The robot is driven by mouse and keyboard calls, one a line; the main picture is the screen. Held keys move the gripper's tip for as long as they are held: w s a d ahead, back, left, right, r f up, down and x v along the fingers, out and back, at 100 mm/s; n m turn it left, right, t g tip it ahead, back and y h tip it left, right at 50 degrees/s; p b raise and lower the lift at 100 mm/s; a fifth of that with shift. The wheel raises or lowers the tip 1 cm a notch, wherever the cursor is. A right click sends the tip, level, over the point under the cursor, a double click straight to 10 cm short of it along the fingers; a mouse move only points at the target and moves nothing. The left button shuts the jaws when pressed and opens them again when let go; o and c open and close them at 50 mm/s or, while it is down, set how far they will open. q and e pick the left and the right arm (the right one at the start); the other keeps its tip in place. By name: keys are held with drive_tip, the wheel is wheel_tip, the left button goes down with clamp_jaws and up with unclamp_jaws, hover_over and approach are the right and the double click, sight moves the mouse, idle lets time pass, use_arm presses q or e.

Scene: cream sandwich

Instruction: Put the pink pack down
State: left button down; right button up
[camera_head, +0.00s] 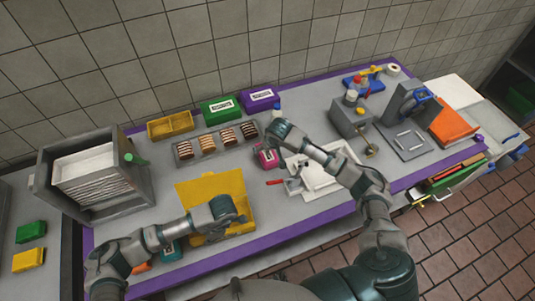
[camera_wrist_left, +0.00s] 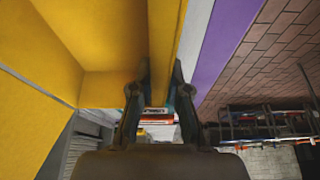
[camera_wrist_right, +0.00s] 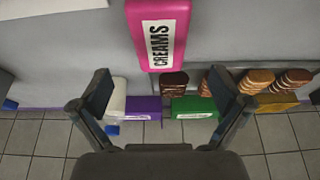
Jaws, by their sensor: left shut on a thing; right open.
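The pink pack (camera_head: 266,158), labelled CREAMS, lies on the grey table top near the middle. It fills the top centre of the right wrist view (camera_wrist_right: 158,12). My right gripper (camera_wrist_right: 162,75) is open and empty, its two fingers apart with the pack just beyond the gap between their tips. In the head view the right hand is just behind the pack. My left gripper (camera_wrist_left: 161,72) is shut on the edge of the yellow box (camera_wrist_left: 100,40), whose wall lies between its fingers. The box, with its raised panel (camera_head: 205,185), stands at the table's front left.
A white tray (camera_head: 318,182) lies right of the pink pack. A grey rack (camera_head: 128,185) stands at left.

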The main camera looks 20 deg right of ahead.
sight(267, 153)
drive_tip(key=x, duration=0.7)
drive_tip(key=shift+s+f, duration=0.1)
drive_tip(key=shift+f, duration=0.05)
drive_tip(key=shift+c, duration=0.3)
drive_tip(key=c, duration=1.2)
